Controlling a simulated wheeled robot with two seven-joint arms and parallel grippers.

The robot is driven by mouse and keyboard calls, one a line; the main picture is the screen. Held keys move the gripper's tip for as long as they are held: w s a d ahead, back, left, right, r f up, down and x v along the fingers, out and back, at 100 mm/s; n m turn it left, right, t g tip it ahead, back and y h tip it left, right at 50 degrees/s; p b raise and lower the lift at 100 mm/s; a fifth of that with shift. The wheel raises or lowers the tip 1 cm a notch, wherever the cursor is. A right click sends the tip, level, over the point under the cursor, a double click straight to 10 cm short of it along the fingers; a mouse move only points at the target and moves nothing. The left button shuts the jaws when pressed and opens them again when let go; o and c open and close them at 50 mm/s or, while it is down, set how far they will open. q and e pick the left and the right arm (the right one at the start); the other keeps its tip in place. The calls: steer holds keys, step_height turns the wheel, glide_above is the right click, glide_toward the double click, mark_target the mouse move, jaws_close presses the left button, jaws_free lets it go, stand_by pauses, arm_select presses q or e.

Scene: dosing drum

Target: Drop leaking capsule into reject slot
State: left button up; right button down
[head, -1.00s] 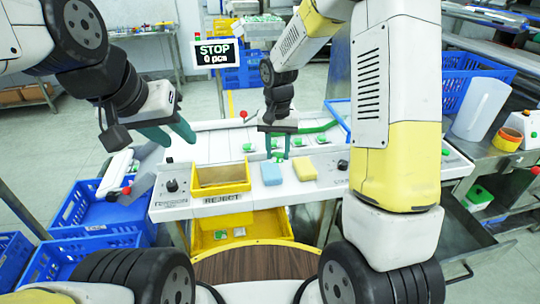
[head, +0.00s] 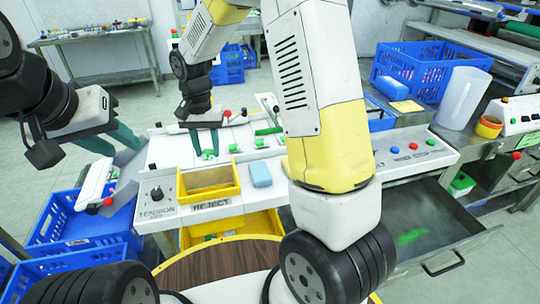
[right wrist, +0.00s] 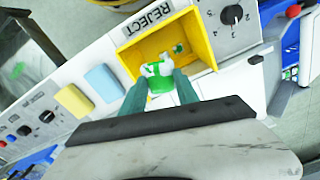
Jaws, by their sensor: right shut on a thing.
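My right gripper (right wrist: 160,88) is shut on a green and white capsule (right wrist: 158,77). In the right wrist view the capsule overlaps the edge of the yellow-walled reject slot (right wrist: 198,22), labelled REJECT. In the head view the right gripper (head: 205,142) points down just behind the reject slot (head: 208,192), whose opening is clear. Its height above the deck is hard to tell, and no leak can be made out. A small green thing (right wrist: 178,48) shows inside the slot. My left gripper (head: 112,142) is open and empty, left of the machine.
A blue sponge (head: 260,174) lies right of the slot, and a yellow sponge (right wrist: 74,102) lies beyond it. Several green capsules sit on the white deck behind. A yellow bin (head: 268,223) is below the slot. A blue crate (head: 60,215) stands at the left.

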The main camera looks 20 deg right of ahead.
steer(key=shift+f, duration=0.8)
steer(key=c, duration=0.8)
jaws_free()
steer(key=shift+c, duration=0.2)
step_height(320, 180, up, 8)
steer(key=shift+f, duration=0.1)
